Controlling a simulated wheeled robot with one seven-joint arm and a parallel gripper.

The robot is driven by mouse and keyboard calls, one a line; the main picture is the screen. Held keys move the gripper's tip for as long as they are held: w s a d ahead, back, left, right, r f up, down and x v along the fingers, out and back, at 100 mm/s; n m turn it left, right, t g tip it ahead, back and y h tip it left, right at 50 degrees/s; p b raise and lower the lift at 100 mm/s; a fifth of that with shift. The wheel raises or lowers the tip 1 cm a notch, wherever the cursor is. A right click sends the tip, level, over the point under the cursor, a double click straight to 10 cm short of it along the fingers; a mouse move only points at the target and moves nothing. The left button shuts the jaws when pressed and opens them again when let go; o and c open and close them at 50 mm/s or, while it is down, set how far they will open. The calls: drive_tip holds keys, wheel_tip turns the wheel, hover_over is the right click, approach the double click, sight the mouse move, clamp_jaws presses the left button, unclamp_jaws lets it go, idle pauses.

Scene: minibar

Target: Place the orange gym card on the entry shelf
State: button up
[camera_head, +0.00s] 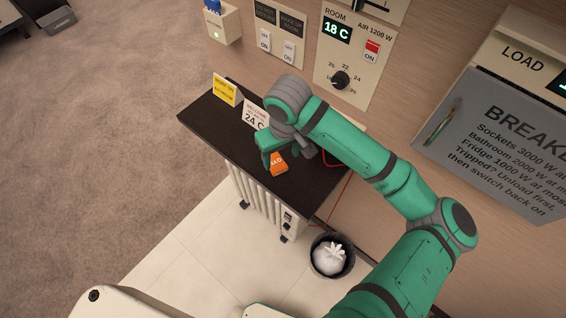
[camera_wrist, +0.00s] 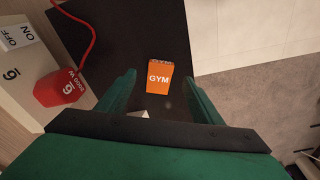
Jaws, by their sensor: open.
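The orange gym card (camera_wrist: 159,78), marked GYM, lies on a dark shelf (camera_wrist: 112,25). In the head view the card (camera_head: 279,165) shows partly beside my gripper, which covers some of it. My gripper (camera_head: 283,160) is above the shelf. In the wrist view the gripper's two fingers (camera_wrist: 158,95) are spread apart, with the card between and a little beyond their tips. The card appears apart from both fingers. Whether this dark shelf is the entry shelf cannot be told for sure.
A yellow sign (camera_head: 225,90) and a white 24 C card (camera_head: 255,114) stand on the shelf's left part. A radiator (camera_head: 250,198) and a bin (camera_head: 332,256) are below. Wall panels (camera_head: 352,55) rise behind.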

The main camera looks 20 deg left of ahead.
drive_tip(key=shift+s+d+r, duration=0.1)
drive_tip(key=shift+r, duration=1.15)
drive_tip(key=shift+s+d+r, duration=0.1)
drive_tip(key=shift+r, duration=1.15)
drive_tip(key=shift+w, duration=0.1)
